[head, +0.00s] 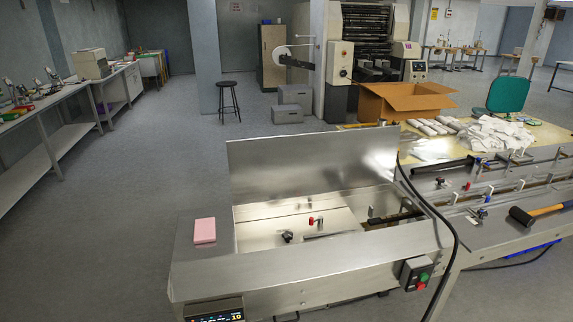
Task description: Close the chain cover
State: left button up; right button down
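The chain cover (310,160) is a wide, flat sheet of shiny metal. It stands raised, nearly upright, along the far side of the opening in the steel machine (340,251). Below it the open bay (270,240) shows, with a small red-topped part (311,220) and dark knobs inside. Neither of my grippers is in the head view.
A pink block (204,230) lies on the machine's left top. A black cable (447,225) arches over the right side, near a box with green and red buttons (416,272). The floor at left is clear.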

aim_at(281, 167)
jog(key=i+j+u, duration=0.1)
jog(key=j+u, duration=0.2)
jog(key=i+j+u, duration=0.25)
jog(key=j, duration=0.25)
jog(key=i+j+u, duration=0.1)
jog(key=j+u, duration=0.2)
jog(key=i+j+u, duration=0.4)
jog(key=i+j, duration=0.2)
jog(key=i, duration=0.15)
jog(key=i+j+u, duration=0.2)
jog(key=i+j, duration=0.15)
jog(key=i, duration=0.15)
jog(key=i+z, duration=0.7)
jog(key=z, duration=0.2)
jog(key=i+j+z, duration=0.15)
jog(key=i+z, duration=0.5)
jog(key=z, duration=0.25)
jog(key=i+j+z, duration=0.1)
jog(key=z, duration=0.3)
jog(key=i+j+z, duration=0.15)
jog(key=i+z, duration=0.15)
jog(key=z, duration=0.15)
jog(key=i+j+z, duration=0.15)
jog(key=z, duration=0.25)
jog(key=i+j+z, duration=0.1)
jog(key=j+z, duration=0.2)
jog(key=z, duration=0.15)
jog(key=i+j+z, duration=0.1)
jog(key=j+z, duration=0.15)
jog(key=z, duration=0.15)
